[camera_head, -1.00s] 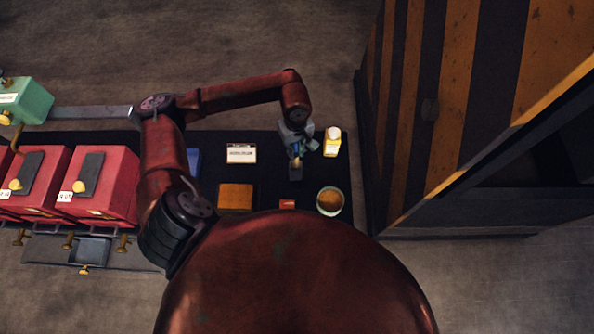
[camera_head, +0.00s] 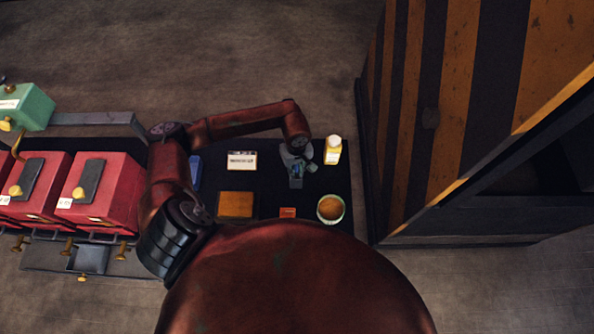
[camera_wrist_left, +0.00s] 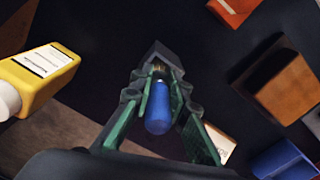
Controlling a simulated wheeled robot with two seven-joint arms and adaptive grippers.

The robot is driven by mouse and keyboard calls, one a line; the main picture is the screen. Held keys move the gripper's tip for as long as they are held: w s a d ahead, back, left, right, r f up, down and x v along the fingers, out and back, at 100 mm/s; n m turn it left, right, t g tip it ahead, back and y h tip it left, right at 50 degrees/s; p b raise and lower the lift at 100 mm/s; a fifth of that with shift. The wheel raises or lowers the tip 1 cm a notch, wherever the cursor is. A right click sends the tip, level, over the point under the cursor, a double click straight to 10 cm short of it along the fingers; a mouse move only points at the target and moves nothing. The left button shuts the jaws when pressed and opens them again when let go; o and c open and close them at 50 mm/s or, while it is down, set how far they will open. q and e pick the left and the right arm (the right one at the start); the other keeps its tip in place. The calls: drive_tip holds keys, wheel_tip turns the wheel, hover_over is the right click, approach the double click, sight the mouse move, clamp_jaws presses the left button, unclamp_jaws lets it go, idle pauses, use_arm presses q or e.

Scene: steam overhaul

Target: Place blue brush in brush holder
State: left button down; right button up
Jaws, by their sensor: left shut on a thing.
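My left gripper (camera_head: 297,168) is over the right part of the black table, and in the left wrist view its green fingers (camera_wrist_left: 156,88) close around the blue brush (camera_wrist_left: 158,112). The rounded blue handle points toward the wrist camera, and a brassy ferrule shows at its far end. The small dark grey brush holder (camera_wrist_left: 158,50) lies right at the ferrule end. In the head view the holder (camera_head: 295,183) is mostly covered by the gripper. The bristles are hidden, and how deep they sit in the holder cannot be told. My right gripper is not in view.
A yellow bottle (camera_head: 333,150) stands close right of the gripper. A bowl of brown stuff (camera_head: 330,208), a small orange box (camera_head: 288,212), a brown block (camera_head: 235,204), a white label card (camera_head: 242,160) and a blue item (camera_head: 195,172) surround it. Red boxes (camera_head: 105,190) stand left.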

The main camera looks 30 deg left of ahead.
use_arm(q)
drive_tip(key=c, duration=1.8)
unclamp_jaws()
drive_tip(key=shift+f, duration=0.1)
drive_tip(key=shift+c, duration=0.2)
wheel_tip(320, 180, up, 12)
drive_tip(key=shift+w+r+p, duration=0.1)
drive_tip(key=shift+r+p, duration=0.05)
drive_tip(key=shift+p, duration=0.15)
